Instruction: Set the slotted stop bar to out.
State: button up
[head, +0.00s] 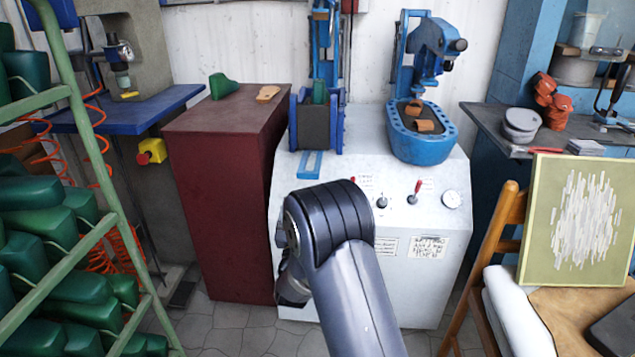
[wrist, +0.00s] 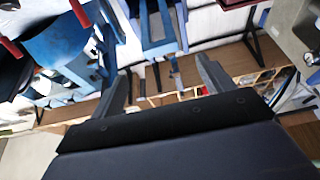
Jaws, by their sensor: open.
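The slotted stop bar (head: 310,164) looks like a short flat blue piece with a pale slot. It lies on the white machine's top, in front of the dark block of the left blue press. My gripper (wrist: 163,72) shows in the wrist view with its two dark fingers spread apart and nothing between them. In the head view my arm hides the fingers, below and in front of the bar. A blue slotted frame (wrist: 150,46) shows beyond the fingers in the wrist view; I cannot tell whether it is the bar.
The white machine (head: 430,274) has levers and a gauge (head: 452,199) on its sloped front. A second blue press (head: 425,135) stands right of the bar. A dark red cabinet (head: 222,210) stands left. A green rack (head: 95,235) and a wooden chair (head: 490,250) flank the floor.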

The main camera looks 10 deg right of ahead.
aim_at(308, 177)
jog(key=x, duration=1)
jog(key=shift+w+r+b, duration=0.2)
jog(key=shift+w+b, duration=0.05)
jog(key=shift+b, duration=0.05)
